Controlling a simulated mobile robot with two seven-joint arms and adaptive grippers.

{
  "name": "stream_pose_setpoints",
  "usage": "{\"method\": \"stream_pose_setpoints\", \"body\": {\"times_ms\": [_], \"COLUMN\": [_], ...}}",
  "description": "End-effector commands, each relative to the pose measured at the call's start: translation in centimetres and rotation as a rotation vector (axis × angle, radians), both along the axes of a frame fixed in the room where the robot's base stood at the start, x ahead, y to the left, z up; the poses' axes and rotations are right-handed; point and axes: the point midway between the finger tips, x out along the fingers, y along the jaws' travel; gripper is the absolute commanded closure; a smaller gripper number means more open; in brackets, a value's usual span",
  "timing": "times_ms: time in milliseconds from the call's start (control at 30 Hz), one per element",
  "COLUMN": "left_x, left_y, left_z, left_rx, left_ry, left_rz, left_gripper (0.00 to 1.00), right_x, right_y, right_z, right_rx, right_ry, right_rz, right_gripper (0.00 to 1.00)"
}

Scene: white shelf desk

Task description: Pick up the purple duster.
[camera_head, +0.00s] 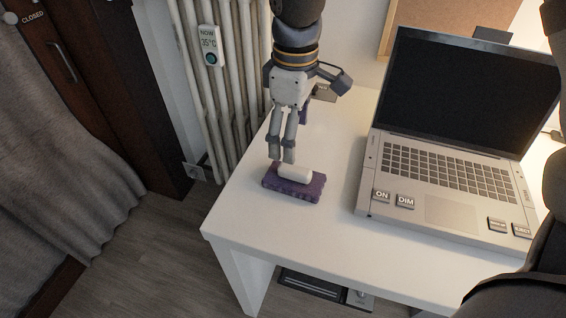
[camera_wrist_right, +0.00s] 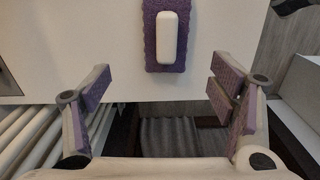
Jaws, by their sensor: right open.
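The purple duster (camera_head: 310,190) lies flat on the white desk near its left edge, with a white oblong handle (camera_head: 295,173) on top. It also shows at the top middle of the right wrist view (camera_wrist_right: 150,45). My right gripper (camera_head: 281,150) points down just behind and left of the duster in the head view. In the right wrist view its fingers (camera_wrist_right: 163,85) are spread wide and empty, and the duster lies ahead of them, not between them. My left gripper is not in view.
The white desk (camera_head: 240,205) carries an open laptop (camera_head: 445,165) to the right of the duster. A radiator (camera_head: 228,90) stands behind the desk's left side. Floor (camera_head: 165,245) lies open left of the desk. The desktop between duster and laptop is clear.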

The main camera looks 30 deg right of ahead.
Motion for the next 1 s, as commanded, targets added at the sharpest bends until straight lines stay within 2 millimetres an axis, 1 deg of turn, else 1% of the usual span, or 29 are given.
{"method": "stream_pose_setpoints", "body": {"times_ms": [33, 100, 267, 400, 500, 600, 767, 867, 900, 967, 1000], "left_x": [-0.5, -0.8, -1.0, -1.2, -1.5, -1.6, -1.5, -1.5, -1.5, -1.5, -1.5], "left_y": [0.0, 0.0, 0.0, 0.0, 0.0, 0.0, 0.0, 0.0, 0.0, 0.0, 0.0], "left_z": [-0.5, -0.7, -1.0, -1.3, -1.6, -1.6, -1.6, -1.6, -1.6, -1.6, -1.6], "left_rx": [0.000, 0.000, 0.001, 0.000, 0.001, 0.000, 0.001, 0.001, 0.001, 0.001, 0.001], "left_ry": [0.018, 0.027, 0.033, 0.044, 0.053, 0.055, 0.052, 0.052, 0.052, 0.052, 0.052], "left_rz": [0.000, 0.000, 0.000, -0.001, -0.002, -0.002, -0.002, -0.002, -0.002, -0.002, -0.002], "left_gripper": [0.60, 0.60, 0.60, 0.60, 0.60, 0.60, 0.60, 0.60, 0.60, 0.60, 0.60], "right_x": [-0.2, -0.2, -0.2, -0.8, -0.7, -0.6, -0.6, -0.6, -0.6, -0.6, -0.6], "right_y": [0.0, 0.0, 0.1, 0.3, 0.3, 0.3, 0.3, 0.3, 0.3, 0.4, 0.3], "right_z": [-1.9, -3.3, -5.2, -7.9, -9.5, -9.9, -9.7, -9.7, -9.7, -9.7, -9.7], "right_rx": [-0.001, 0.000, 0.000, -0.001, -0.001, -0.001, -0.001, -0.001, -0.001, -0.001, -0.001], "right_ry": [0.016, 0.014, 0.010, 0.012, 0.008, 0.003, 0.001, 0.001, 0.001, 0.001, 0.001], "right_rz": [0.000, 0.001, 0.000, 0.000, 0.000, 0.000, 0.000, 0.000, 0.000, 0.000, 0.000], "right_gripper": [0.22, 0.22, 0.22, 0.22, 0.22, 0.22, 0.22, 0.43, 0.52, 0.66, 0.74]}}
